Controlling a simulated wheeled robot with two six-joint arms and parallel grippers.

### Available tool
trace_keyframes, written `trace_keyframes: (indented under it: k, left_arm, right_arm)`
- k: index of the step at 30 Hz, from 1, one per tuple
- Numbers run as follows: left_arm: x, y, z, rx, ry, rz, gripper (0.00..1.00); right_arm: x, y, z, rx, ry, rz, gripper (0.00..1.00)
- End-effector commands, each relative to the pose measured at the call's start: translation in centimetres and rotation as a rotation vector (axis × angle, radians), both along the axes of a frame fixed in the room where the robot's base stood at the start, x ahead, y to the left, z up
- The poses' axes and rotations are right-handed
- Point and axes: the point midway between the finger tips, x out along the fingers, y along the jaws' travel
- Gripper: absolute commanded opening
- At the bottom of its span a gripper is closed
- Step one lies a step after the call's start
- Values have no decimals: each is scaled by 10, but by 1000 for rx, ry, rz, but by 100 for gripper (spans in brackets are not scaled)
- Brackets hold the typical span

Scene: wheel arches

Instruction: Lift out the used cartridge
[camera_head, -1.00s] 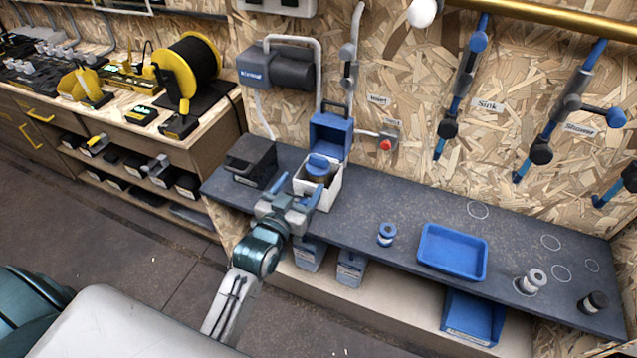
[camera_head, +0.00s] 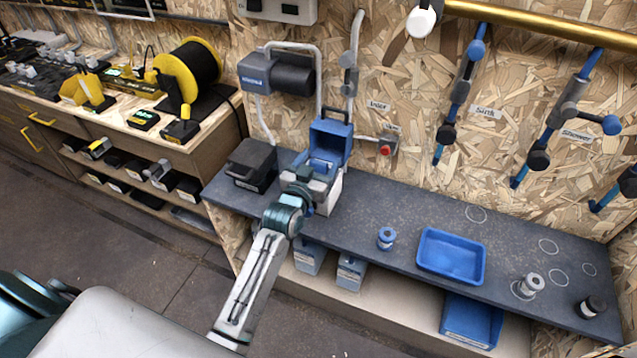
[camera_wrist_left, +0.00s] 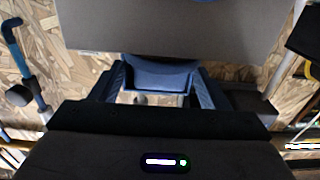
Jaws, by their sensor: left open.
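The white housing (camera_head: 327,197) stands on the dark bench with its blue lid (camera_head: 332,138) tipped up and open. Blue shows inside its mouth, where the used cartridge's blue cap (camera_head: 322,164) sits, partly covered by my gripper. My left gripper (camera_head: 318,168) is at the housing's mouth with its jaws open. In the left wrist view the two blue fingers (camera_wrist_left: 160,88) stand apart, with a blue surface between them; I cannot tell whether they touch it. The cartridge's body is hidden. My right gripper is not in view.
A black box (camera_head: 252,164) stands left of the housing. To the right on the bench are a small blue-and-white spool (camera_head: 386,238), an empty blue tray (camera_head: 452,256), a grey-white cylinder (camera_head: 530,285) and a black one (camera_head: 591,306). A red-knobbed pipe (camera_head: 385,149) is close behind.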

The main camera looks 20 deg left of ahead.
Motion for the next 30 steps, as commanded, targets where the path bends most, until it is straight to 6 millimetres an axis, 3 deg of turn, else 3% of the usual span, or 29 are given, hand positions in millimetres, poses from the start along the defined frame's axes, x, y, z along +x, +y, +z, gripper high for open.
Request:
trace_keyframes:
  k: [4,14,23,30]
  left_arm:
    - [0,0,0,0,0,0,65]
    - [-1,0,0,0,1,0,0]
    - [-1,0,2,0,-1,0,0]
    - [0,0,26,1,-5,0,0]
  right_arm:
    - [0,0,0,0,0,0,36]
    - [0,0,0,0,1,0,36]
    - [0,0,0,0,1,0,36]
    - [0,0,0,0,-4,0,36]
